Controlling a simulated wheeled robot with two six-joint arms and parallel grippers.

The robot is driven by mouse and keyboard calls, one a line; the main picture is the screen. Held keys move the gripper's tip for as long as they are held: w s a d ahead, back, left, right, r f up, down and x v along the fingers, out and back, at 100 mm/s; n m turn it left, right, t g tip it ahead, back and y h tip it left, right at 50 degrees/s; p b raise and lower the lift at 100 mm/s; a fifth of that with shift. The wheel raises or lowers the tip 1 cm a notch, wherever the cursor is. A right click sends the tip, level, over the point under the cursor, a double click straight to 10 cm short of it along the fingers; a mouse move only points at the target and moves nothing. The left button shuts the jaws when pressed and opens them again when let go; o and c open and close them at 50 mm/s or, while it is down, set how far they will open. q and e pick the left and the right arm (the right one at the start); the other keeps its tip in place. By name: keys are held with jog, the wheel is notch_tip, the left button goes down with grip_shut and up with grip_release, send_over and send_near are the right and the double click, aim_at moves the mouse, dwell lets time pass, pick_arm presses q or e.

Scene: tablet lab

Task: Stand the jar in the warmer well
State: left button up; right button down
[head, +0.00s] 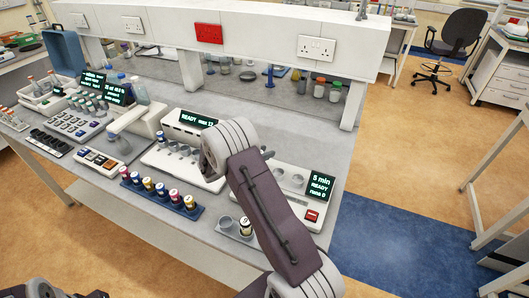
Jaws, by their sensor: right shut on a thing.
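My right arm reaches up from the bottom edge over the bench, with its wrist in front of the white block that reads READY. My right gripper (222,152) is mostly hidden by this wrist. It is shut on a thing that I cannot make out. A small jar with a pale label (246,228) stands in a grey holder at the bench's front, beside an empty cup (226,222). A white unit with a "5 min READY" display (319,186) has round wells (297,180) on top; which unit is the warmer is not certain. My left gripper is out of view.
A blue rack (199,212) with several coloured vials stands at the bench's front. The white block (160,160) has a row of holes. A raised shelf (260,36) crosses the back.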

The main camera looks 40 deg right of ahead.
jog(key=shift+f+b, duration=0.55)
jog(key=shift+f, duration=0.1)
jog(key=c, duration=1)
grip_release()
jog(key=b+v, duration=0.1)
jog(key=v, duration=0.8)
